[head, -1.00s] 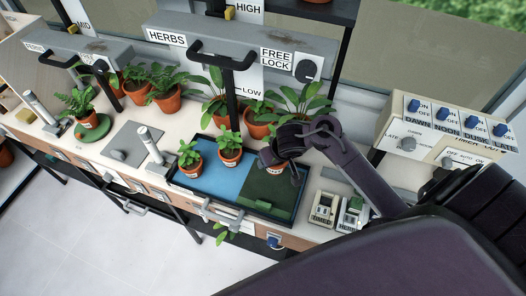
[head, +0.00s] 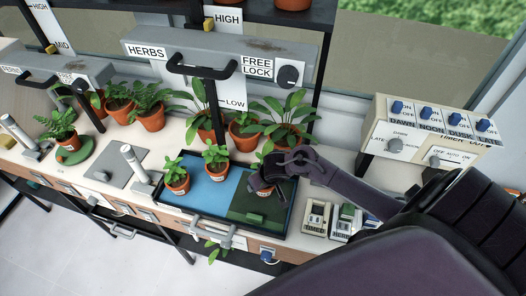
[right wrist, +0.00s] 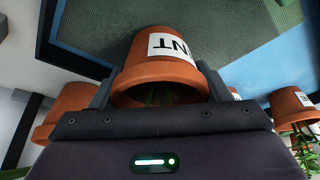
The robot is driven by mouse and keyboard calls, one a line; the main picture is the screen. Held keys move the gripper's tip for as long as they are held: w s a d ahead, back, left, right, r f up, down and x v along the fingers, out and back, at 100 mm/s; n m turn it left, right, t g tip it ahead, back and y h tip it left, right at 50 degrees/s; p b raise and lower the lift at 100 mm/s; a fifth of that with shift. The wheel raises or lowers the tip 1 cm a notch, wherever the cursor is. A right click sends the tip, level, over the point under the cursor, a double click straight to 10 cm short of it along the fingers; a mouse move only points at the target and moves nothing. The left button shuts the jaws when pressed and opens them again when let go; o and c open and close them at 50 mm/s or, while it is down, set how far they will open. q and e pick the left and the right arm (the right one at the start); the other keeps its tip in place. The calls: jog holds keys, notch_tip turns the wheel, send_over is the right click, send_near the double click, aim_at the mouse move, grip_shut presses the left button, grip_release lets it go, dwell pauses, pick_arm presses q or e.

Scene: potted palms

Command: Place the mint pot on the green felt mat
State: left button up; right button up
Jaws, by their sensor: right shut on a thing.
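The mint pot (right wrist: 165,48) is terracotta, with a white label reading "INT" in the right wrist view. My right gripper (head: 266,183) is shut on it, with one finger on each side of the pot in the right wrist view (right wrist: 160,92). In the head view the pot is partly hidden by the gripper and appears over the back part of the green felt mat (head: 247,207). The mat fills the right part of a dark tray; it also shows behind the pot in the right wrist view (right wrist: 235,22). I cannot tell whether the pot touches the mat. My left gripper is out of view.
Two potted herbs (head: 177,180) (head: 216,164) stand on the blue mat (head: 205,195) beside the green one. Larger potted plants (head: 150,117) line the back. Small labelled devices (head: 316,217) stand right of the tray.

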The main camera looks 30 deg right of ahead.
jog(key=shift+f, duration=0.1)
jog(key=o, duration=1)
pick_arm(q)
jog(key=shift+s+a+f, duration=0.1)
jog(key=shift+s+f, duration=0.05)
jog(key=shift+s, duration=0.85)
pick_arm(e)
jog(key=shift+s+a+r, duration=0.1)
jog(key=shift+r, duration=0.3)
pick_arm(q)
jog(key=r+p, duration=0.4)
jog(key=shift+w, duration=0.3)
pick_arm(e)
jog(key=v, duration=1.1)
jog(key=shift+s+r, duration=0.1)
jog(key=shift+r, duration=0.15)
